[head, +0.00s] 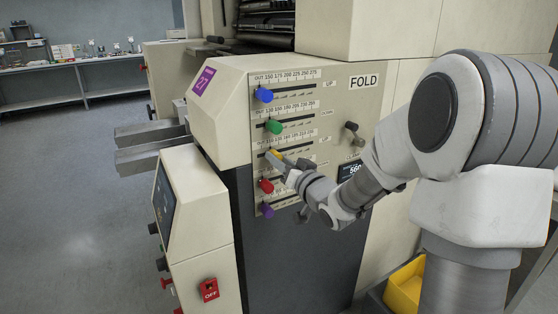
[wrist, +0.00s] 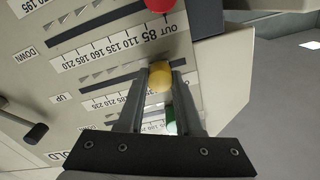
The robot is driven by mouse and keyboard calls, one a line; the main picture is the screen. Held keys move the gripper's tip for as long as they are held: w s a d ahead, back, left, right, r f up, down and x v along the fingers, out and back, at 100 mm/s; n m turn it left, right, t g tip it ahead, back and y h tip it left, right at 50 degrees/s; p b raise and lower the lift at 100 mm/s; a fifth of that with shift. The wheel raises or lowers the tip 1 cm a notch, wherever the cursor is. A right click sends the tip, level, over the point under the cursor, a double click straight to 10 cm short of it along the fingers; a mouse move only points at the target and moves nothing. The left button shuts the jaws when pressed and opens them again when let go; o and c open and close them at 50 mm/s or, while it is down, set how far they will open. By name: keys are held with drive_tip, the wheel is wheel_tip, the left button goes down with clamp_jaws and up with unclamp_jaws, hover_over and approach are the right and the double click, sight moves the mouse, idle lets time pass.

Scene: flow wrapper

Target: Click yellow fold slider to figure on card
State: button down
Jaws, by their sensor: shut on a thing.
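The yellow fold slider (head: 275,153) is the middle knob of several on the cream FOLD panel (head: 345,105). It stands near the OUT end of its slot. My gripper (head: 281,160) reaches in from the right and is shut on this knob. In the wrist view the yellow slider (wrist: 160,76) sits between the two fingertips of my gripper (wrist: 160,82), with the panel upside down. The exact figure beside the knob is hidden by the fingers.
The blue knob (head: 264,95) and green knob (head: 273,127) are above; the red knob (head: 266,186) and purple knob (head: 267,211) are below. A dark lever (head: 351,127) stands at right. A control box with a red OFF switch (head: 209,290) stands at lower left.

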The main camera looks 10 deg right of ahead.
drive_tip(key=w+d, duration=0.1)
drive_tip(key=d, duration=0.1)
drive_tip(key=d+p, duration=0.1)
drive_tip(key=d, duration=0.2)
drive_tip(key=w+d+p, duration=0.1)
drive_tip(key=d, duration=0.2)
drive_tip(key=shift+w, duration=0.3)
drive_tip(key=shift+a, duration=0.1)
drive_tip(key=c, duration=0.6)
unclamp_jaws()
drive_tip(key=shift+o, duration=0.2)
drive_tip(key=shift+s, duration=0.1)
drive_tip(key=p+v, duration=0.2)
drive_tip(key=v, duration=1.5)
drive_tip(key=shift+r, duration=0.15)
